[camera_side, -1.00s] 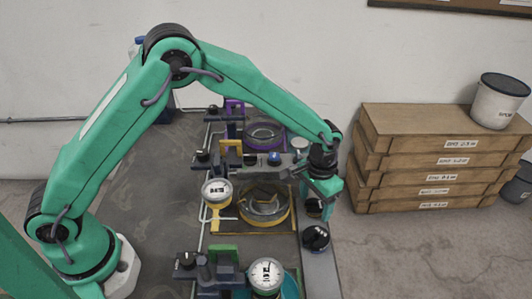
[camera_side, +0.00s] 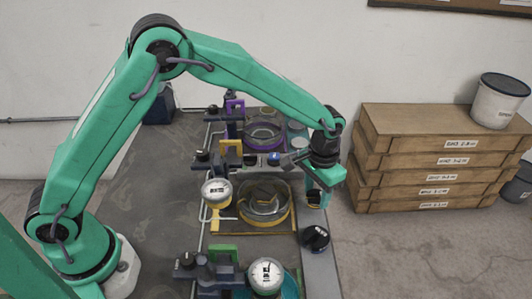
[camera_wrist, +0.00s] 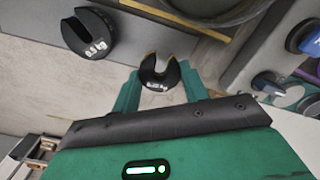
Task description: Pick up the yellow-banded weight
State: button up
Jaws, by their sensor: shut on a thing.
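A small black slotted weight (camera_wrist: 161,75) with pale lettering sits between the two fingers of my gripper (camera_wrist: 160,88) in the wrist view. A thin yellowish edge shows along its slot. The fingers are shut on its sides. In the side view my gripper (camera_side: 317,190) points down at the right edge of the bench, and the weight (camera_side: 314,206) is partly hidden by it. I cannot tell whether the weight is clear of the surface. A larger black weight marked 0.5 kg (camera_wrist: 80,36) lies apart from the gripper, nearer the camera in the side view (camera_side: 316,237).
Dials and round pans stand close beside the weights. Stacked wooden boxes (camera_side: 440,160) are on the floor to the right.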

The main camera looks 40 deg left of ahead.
jog(key=s+d+r, duration=0.6)
jog(key=s+r, duration=0.1)
jog(key=s, duration=0.2)
jog(key=shift+s+d+r, duration=0.3)
jog(key=shift+s+r, duration=0.05)
